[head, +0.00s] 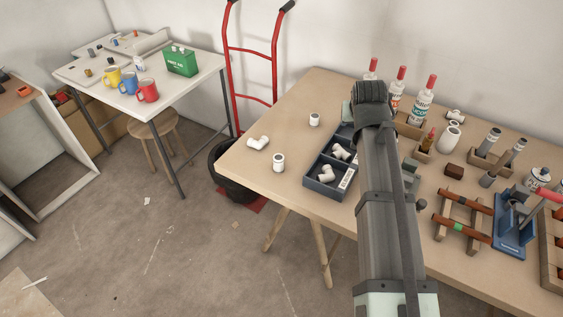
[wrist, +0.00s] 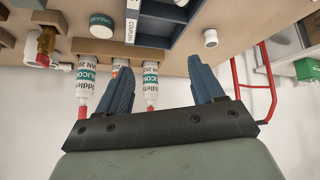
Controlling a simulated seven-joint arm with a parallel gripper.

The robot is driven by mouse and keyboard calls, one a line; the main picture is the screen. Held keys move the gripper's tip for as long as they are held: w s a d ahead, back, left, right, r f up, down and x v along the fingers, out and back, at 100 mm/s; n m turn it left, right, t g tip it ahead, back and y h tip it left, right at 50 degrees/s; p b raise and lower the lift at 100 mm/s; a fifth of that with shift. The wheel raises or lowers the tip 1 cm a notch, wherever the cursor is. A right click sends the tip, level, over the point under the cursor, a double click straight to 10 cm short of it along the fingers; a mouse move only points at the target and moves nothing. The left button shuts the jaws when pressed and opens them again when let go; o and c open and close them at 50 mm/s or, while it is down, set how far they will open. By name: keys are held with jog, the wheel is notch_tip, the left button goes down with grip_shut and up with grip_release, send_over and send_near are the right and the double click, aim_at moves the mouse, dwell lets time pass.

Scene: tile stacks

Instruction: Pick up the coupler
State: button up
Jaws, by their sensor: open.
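One coupler (head: 314,119) is left of the dark bin's far end, and the other (head: 278,162) is nearer the table's front left edge. I cannot tell which is meant. One such white fitting (wrist: 210,38) shows in the wrist view, beyond and beside the right fingertip, apart from it. My gripper (wrist: 161,64) is open and empty, its two blue-grey fingers spread. In the head view my arm hides the gripper.
A dark divided bin (head: 313,184) holds white elbows. Red-capped bottles (head: 422,101) stand at the back; some show beyond my fingers in the wrist view. Wooden racks (head: 461,217) crowd the right.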

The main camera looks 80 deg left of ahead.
aim_at(279, 159)
jog(key=s+f+n+g+h, duration=0.2)
jog(key=s+f+g, duration=0.1)
jog(key=s, duration=1.9)
jog(key=x, duration=0.6)
jog(key=shift+s+f, duration=0.3)
jog(key=shift+f, duration=0.2)
jog(key=shift+d+x, duration=0.2)
jog(key=shift+x, duration=1.4)
jog(key=shift+d+x, duration=0.2)
jog(key=shift+x, duration=1.35)
jog(key=shift+w+f, duration=0.2)
jog(key=c, duration=1)
jog(key=shift+c, duration=0.2)
